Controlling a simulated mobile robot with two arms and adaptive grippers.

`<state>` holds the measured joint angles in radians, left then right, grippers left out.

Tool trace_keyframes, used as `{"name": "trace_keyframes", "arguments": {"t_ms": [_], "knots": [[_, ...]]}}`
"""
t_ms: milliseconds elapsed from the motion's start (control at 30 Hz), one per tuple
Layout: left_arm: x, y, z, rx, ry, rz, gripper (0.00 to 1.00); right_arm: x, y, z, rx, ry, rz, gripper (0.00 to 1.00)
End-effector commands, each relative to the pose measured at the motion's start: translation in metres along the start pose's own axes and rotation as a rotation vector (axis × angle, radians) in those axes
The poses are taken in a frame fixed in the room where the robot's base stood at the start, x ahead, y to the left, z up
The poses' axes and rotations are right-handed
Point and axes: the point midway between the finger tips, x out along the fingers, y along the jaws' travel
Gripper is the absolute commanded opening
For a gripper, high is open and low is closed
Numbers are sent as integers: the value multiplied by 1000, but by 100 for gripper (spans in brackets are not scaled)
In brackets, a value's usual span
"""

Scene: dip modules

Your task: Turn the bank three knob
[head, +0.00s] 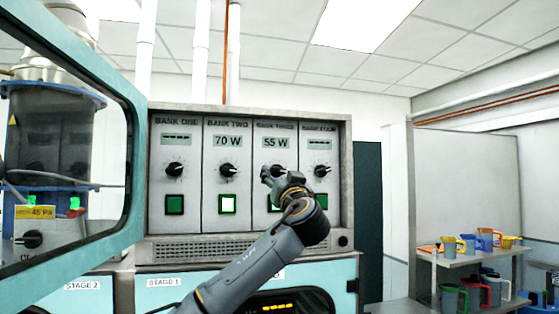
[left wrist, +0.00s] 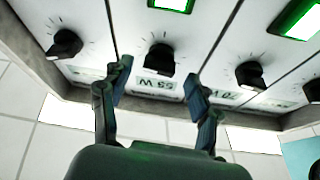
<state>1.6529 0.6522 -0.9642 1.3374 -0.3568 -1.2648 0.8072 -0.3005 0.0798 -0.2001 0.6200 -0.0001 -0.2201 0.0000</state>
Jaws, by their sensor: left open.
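The bank three knob (left wrist: 160,58) is black and sits on the white panel beside a display reading 55 W (left wrist: 158,84), which appears inverted in the left wrist view. In the head view, that display (head: 275,141) is above the knob, which my gripper largely covers. My left gripper (head: 271,178) is in front of the bank three column. In the left wrist view its two fingers (left wrist: 161,82) are open, one on either side of the knob's column, with nothing between them held. Contact with the knob cannot be told. My right gripper is not in view.
The bank two knob (head: 228,170) and bank four knob (head: 321,171) flank this column closely. The bank one knob (head: 175,169) is further left. Green buttons, such as bank two's (head: 227,204), sit below. An open teal-framed door (head: 139,170) stands left. Shelves with mugs (head: 470,252) are at right.

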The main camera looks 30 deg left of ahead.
Motion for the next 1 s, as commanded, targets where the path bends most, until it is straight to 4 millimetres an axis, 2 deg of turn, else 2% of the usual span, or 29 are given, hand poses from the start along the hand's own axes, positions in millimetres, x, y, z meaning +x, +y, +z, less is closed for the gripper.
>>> {"name": "trace_keyframes", "arguments": {"t_ms": [33,200,533,567,800,833,1000], "knots": [[8,-1,-4,2,-2,-2,62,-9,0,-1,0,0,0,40],[19,-1,-1,1,-1,-1,62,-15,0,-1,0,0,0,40],[21,0,0,-1,1,0,62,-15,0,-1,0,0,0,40],[21,0,0,-1,1,0,60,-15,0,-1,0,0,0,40],[21,0,0,0,0,0,11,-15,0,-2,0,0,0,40],[21,0,0,0,1,0,7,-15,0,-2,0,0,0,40],[20,0,1,2,0,2,7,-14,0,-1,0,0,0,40]]}}
